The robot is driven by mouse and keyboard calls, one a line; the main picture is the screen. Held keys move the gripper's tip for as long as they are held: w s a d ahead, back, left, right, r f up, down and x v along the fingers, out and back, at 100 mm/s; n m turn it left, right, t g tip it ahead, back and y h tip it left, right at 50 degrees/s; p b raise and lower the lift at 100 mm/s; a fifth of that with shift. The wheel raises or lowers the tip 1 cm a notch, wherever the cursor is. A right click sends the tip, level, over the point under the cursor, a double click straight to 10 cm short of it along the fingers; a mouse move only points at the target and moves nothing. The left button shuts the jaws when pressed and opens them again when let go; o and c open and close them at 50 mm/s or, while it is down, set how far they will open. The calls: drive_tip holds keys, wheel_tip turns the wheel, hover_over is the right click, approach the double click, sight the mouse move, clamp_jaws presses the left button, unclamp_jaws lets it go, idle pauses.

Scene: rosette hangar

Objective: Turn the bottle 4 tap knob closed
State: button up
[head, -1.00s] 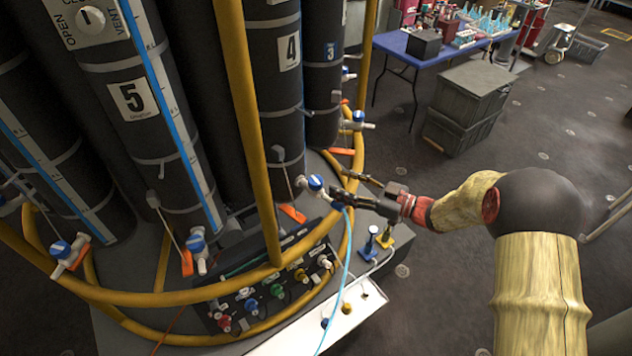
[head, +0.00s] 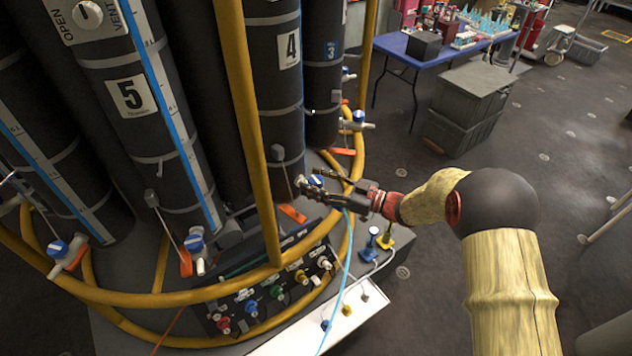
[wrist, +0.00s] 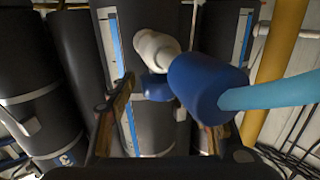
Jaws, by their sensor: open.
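Bottle 4 (head: 290,80) is a tall black cylinder with a white "4" label, left of centre in the head view. Its tap, with a blue and white knob (head: 315,180), sits low at the bottle's front right. My gripper (head: 321,183) is open at this tap, its fingers close around the knob; contact cannot be told. In the wrist view, a white tap part (wrist: 157,52) and a small blue part (wrist: 155,86) lie between the spread fingers (wrist: 160,125). A large blue cylinder (wrist: 207,87) with a light blue hose covers part of them. The knob's exact angle is unclear.
A yellow rail (head: 150,299) and upright post (head: 243,90) stand left of my gripper. Bottle 5 (head: 135,95) and bottle 3 (head: 323,75) flank bottle 4. A panel of coloured valves (head: 277,290) lies below. A light blue hose (head: 342,285) hangs under my gripper.

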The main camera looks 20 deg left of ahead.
drive_tip(key=shift+c, duration=0.5)
drive_tip(key=c, duration=1.1)
drive_tip(key=shift+r+m+t, duration=0.1)
drive_tip(key=shift+m+t, duration=0.3)
drive_tip(key=shift+t, duration=0.2)
drive_tip(key=m+t+h, duration=0.1)
drive_tip(key=t, duration=0.1)
drive_tip(key=m+t, duration=0.1)
drive_tip(key=t, duration=0.1)
drive_tip(key=shift+s+a+m+h, duration=0.1)
drive_tip(key=shift+s+m+h, duration=0.05)
drive_tip(key=shift+m+h, duration=0.25)
drive_tip(key=m+t+h+b, duration=0.1)
drive_tip(key=t, duration=0.1)
drive_tip(key=m+t+h+b, duration=0.1)
drive_tip(key=m+t+h, duration=0.1)
drive_tip(key=shift+f+t, duration=0.2)
drive_tip(key=shift+t, duration=0.1)
drive_tip(key=m+t+h+b, duration=0.3)
drive_tip(key=m+h, duration=0.1)
drive_tip(key=h, duration=0.1)
drive_tip(key=shift+a+t+b, duration=0.1)
drive_tip(key=shift+t+b, duration=0.2)
drive_tip(key=shift+r+m+t+h+b, duration=0.15)
drive_tip(key=shift+m+t+h+b, duration=0.5)
drive_tip(key=shift+m+h, duration=1.6)
drive_tip(key=shift+r+h, duration=0.1)
drive_tip(key=shift+h, duration=0.55)
drive_tip(key=o, duration=1.2)
